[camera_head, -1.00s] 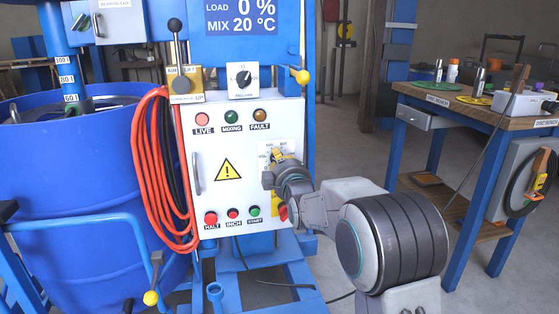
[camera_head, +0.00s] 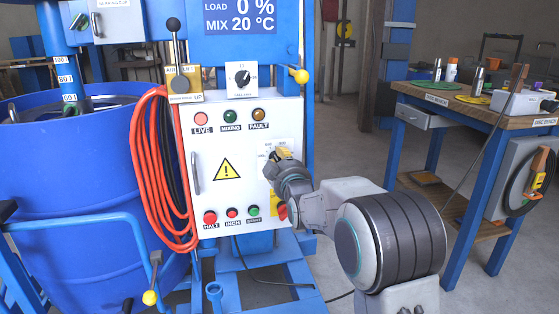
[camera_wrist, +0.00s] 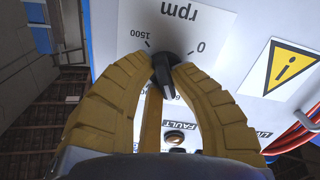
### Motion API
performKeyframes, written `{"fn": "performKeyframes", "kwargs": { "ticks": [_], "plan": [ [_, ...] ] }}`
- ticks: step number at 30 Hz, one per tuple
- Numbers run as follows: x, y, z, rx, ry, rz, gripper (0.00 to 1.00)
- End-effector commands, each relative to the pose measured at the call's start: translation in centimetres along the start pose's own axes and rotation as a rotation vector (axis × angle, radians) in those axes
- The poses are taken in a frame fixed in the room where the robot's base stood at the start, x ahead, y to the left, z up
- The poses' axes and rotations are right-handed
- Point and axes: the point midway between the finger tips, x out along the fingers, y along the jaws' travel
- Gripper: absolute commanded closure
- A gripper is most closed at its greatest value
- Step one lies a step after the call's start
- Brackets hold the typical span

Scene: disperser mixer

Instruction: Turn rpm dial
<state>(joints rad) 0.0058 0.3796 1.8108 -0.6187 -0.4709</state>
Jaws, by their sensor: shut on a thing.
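The rpm dial (camera_wrist: 164,77) is a black knob on a white plate (camera_wrist: 200,20) marked "rpm", "1500" and "0", upside down in the wrist view. My gripper (camera_wrist: 165,66) has its two yellow fingers closed around the knob from both sides. In the head view my gripper (camera_head: 284,154) is at the right part of the white control panel (camera_head: 212,150), over the rpm plate. There my gripper and wrist hide the dial and much of its scale. I cannot read the dial's exact setting.
Red HALT (camera_head: 210,217), INCH (camera_head: 232,213) and green START (camera_head: 254,211) buttons sit below. Another black selector (camera_head: 243,78) and a lever (camera_head: 176,55) are above. Orange cable (camera_head: 143,180) hangs left of the panel. A bench (camera_head: 470,110) stands right.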

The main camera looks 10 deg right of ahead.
Motion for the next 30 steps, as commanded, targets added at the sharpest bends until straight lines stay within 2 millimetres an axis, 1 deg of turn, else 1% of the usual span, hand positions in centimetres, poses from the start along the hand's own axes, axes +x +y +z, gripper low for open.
{"fn": "performKeyframes", "kwargs": {
  "ticks": [9,10,18,19,26,30],
  "plan": [
    [0.02,-0.08,-0.23,0.001,0.005,-0.001,1.00],
    [0.02,-0.08,-0.23,0.001,0.005,-0.001,0.79],
    [0.01,-0.05,-0.13,0.000,0.003,0.000,0.55],
    [0.01,-0.04,-0.12,0.000,0.002,0.000,0.54],
    [-0.02,-0.02,-0.07,0.000,0.001,0.000,0.54],
    [-0.46,0.02,-0.13,0.000,0.002,0.000,0.54]
  ]
}}
